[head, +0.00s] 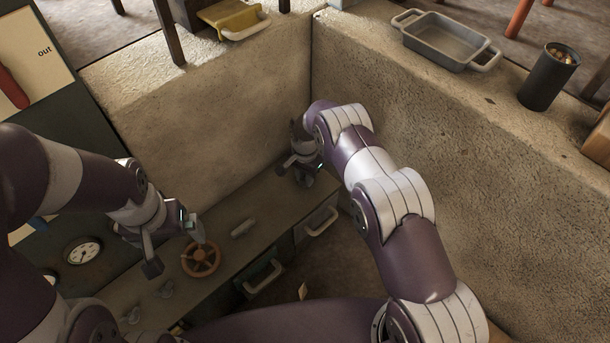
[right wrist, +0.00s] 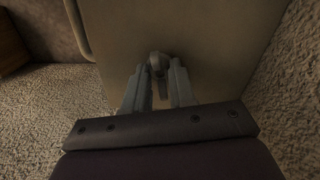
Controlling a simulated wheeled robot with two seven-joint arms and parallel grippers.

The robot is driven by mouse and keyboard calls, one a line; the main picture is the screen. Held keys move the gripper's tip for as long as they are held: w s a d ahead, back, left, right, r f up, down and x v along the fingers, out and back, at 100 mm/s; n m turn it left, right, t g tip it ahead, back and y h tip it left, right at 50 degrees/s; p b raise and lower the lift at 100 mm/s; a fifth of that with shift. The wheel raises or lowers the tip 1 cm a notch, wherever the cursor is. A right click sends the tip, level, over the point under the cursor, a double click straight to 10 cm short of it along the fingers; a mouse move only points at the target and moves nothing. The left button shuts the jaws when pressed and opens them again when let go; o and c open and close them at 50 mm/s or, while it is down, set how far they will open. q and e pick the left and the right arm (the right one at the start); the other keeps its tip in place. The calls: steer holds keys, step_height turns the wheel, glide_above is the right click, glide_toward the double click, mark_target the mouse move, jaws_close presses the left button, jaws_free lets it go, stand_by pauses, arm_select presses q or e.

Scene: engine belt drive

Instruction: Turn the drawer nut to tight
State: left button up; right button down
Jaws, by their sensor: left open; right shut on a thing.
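The drawer nut (right wrist: 156,62) shows in the right wrist view as a small grey rounded piece on a flat pale panel. My right gripper (right wrist: 157,80) has its two fingers closed on its sides. The fingers hide much of the nut, so its turn angle cannot be told. In the head view my right gripper (head: 299,172) reaches down to the far end of the cabinet top, and the nut is hidden there. My left gripper (head: 173,247) is open and empty, above the cabinet top beside a brown handwheel (head: 201,260).
Drawers with pale handles (head: 321,222) line the cabinet front. A grey cylinder (head: 242,229) and small wing-shaped pieces (head: 165,290) are on the cabinet top. Stone walls (head: 430,150) close in behind and at right. A grey tray (head: 440,44) and a dark cup (head: 549,78) stand on the right ledge.

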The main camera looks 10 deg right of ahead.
steer(key=shift+m, duration=1.1)
steer(key=c, duration=0.9)
jaws_free()
steer(key=shift+c, duration=0.2)
step_height(320, 180, up, 13)
steer(key=p, duration=0.5)
steer(key=shift+f+p, duration=0.15)
steer(key=shift+p, duration=0.2)
